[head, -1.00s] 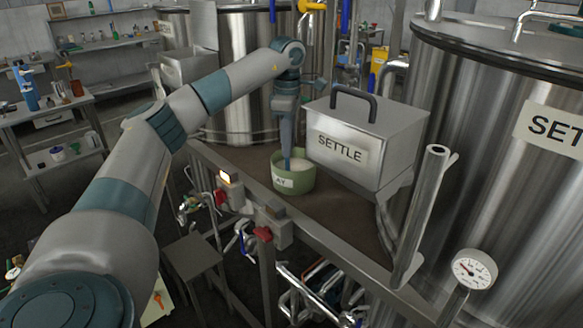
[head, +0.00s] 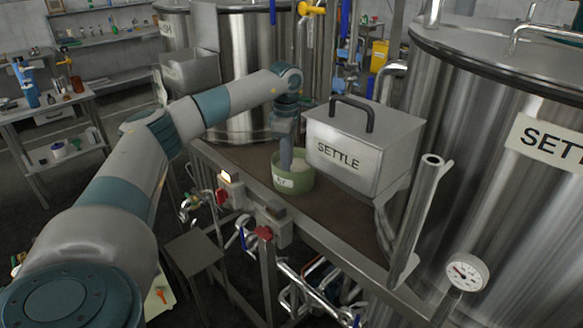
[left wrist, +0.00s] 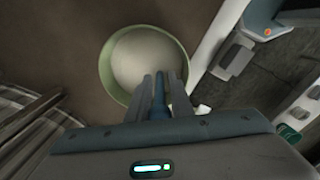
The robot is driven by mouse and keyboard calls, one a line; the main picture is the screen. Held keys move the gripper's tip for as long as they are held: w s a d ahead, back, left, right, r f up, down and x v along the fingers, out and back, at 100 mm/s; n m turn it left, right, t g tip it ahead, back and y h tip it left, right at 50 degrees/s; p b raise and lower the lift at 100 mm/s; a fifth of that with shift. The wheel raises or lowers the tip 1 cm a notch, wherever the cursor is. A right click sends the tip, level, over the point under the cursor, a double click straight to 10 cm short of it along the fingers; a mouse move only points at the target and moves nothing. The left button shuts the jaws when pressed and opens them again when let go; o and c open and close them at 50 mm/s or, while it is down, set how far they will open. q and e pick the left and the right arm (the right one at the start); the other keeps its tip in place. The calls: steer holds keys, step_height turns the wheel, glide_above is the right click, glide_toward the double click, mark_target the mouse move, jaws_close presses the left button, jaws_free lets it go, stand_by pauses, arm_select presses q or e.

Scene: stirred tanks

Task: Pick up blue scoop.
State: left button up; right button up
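A green tub (head: 296,182) with a white label stands on the brown bench top, with pale powder inside. In the left wrist view the tub (left wrist: 107,72) lies ahead of my fingers. The blue scoop (left wrist: 159,90) shows there as a blue handle between my two fingers; its lower end is hidden. My left gripper (head: 286,160) points down into the tub. Its fingers (left wrist: 162,88) stand on both sides of the handle, with what look like narrow gaps, so it appears open around it. My right gripper is out of view.
A metal box (head: 358,150) marked SETTLE stands close to the right of the tub. A large steel tank (head: 480,180) and an upright pipe (head: 418,220) are further right. Valves and a lit box (head: 229,184) line the bench's front edge.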

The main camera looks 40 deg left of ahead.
arm_select(q)
jaws_close()
steer(key=shift+r, duration=0.15)
steer(key=shift+r+b, duration=0.4)
steer(key=shift+r, duration=0.15)
step_height(320, 180, up, 8)
steer(key=shift+f+b, duration=0.2)
steer(key=shift+b, duration=1)
steer(key=shift+r, duration=0.5)
